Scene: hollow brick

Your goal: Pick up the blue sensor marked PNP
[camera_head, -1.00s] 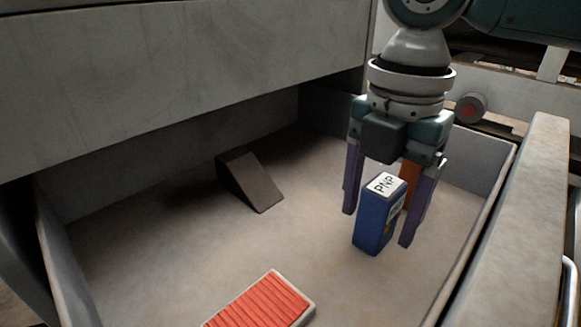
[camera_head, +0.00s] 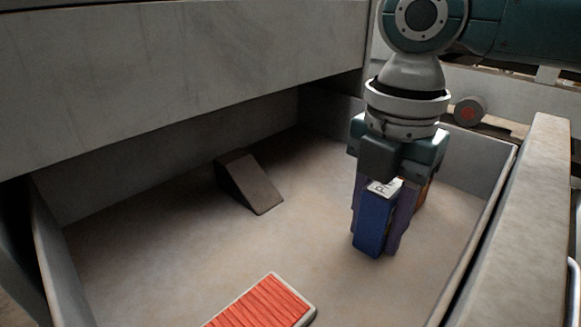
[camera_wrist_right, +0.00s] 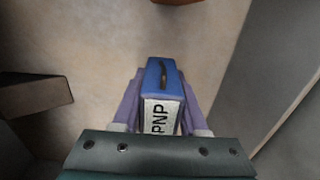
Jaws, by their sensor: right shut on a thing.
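The blue sensor (camera_head: 372,226) stands upright in the open drawer, with a white label marked PNP on its top. It also shows in the right wrist view (camera_wrist_right: 162,78), where the label reads PNP. My right gripper (camera_head: 381,222) points down over it, with its purple fingers closed on the sensor's two sides. In the right wrist view a finger (camera_wrist_right: 132,100) lies along each side of the sensor. I cannot tell whether the sensor's base touches the drawer floor. My left gripper is not in view.
The drawer (camera_head: 455,290) has a dark wedge block (camera_head: 250,183) at the back left and a red ribbed block with a pale rim (camera_head: 265,303) at the front. An orange thing (camera_head: 422,195) stands behind my right gripper. The floor between them is clear.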

